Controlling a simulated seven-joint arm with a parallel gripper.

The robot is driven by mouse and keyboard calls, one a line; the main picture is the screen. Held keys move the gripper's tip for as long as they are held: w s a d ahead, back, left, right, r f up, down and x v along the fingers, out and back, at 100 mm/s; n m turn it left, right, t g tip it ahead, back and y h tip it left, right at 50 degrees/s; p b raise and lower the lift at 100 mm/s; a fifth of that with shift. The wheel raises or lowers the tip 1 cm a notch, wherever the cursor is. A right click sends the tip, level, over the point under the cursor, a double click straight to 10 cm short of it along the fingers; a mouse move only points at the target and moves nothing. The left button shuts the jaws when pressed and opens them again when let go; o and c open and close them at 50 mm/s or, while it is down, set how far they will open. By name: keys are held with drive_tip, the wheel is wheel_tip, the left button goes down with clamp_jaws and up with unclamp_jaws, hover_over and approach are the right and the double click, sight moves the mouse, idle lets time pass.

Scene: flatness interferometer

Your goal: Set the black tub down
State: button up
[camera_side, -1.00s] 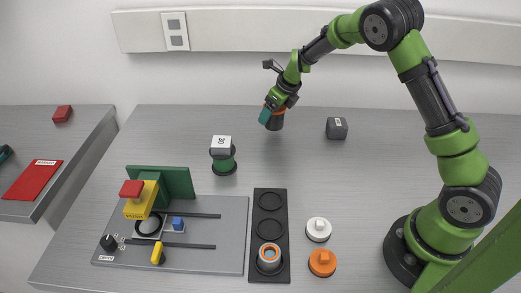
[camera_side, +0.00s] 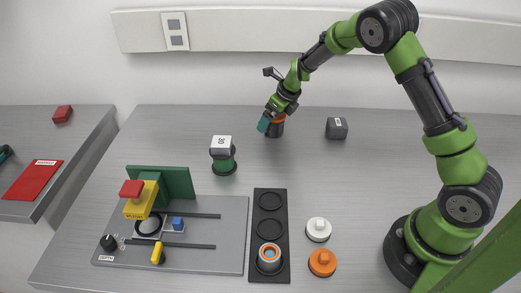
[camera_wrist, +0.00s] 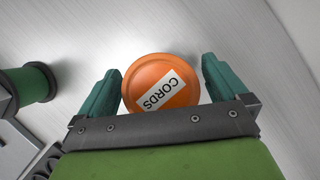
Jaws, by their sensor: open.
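The black tub (camera_side: 275,130) stands on the grey table at the back, below my gripper (camera_side: 271,119). Its orange lid (camera_wrist: 160,82) fills the gap between my fingers in the wrist view and carries a white label reading CORDS. My gripper (camera_wrist: 160,88) is open, with one teal finger on each side of the lid. A thin gap shows at the right finger; the left finger is very close to the lid, and I cannot tell if it touches. The tub looks upright, and the lid hides its body in the wrist view.
A dark grey block (camera_side: 337,128) lies right of the tub. A green spool with a white-topped cap (camera_side: 222,155) stands to the left and front. A black rack (camera_side: 256,232), white and orange lids (camera_side: 318,230), and the fixture plate (camera_side: 230,225) are nearer. Bare table surrounds the tub.

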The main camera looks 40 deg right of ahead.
drive_tip(key=s+a+r+n+y, duration=0.1)
drive_tip(key=s+a+r+n, duration=0.1)
drive_tip(key=s+r+n, duration=0.5)
drive_tip(key=s+a+r+n, duration=0.1)
drive_tip(key=s+r, duration=0.3)
drive_tip(key=r, duration=0.7)
drive_tip(key=s+a+r+n+t, duration=0.1)
drive_tip(key=s+a+n, duration=0.2)
drive_tip(key=s+n, duration=0.6)
drive_tip(key=s+a+r+n+t, duration=0.1)
drive_tip(key=s+a+n, duration=0.3)
drive_tip(key=s+n, duration=0.6)
drive_tip(key=shift+s+a+r+n, duration=0.25)
drive_tip(key=shift+r+n, duration=0.45)
drive_tip(key=shift+n, duration=0.7)
drive_tip(key=shift+w, duration=0.15)
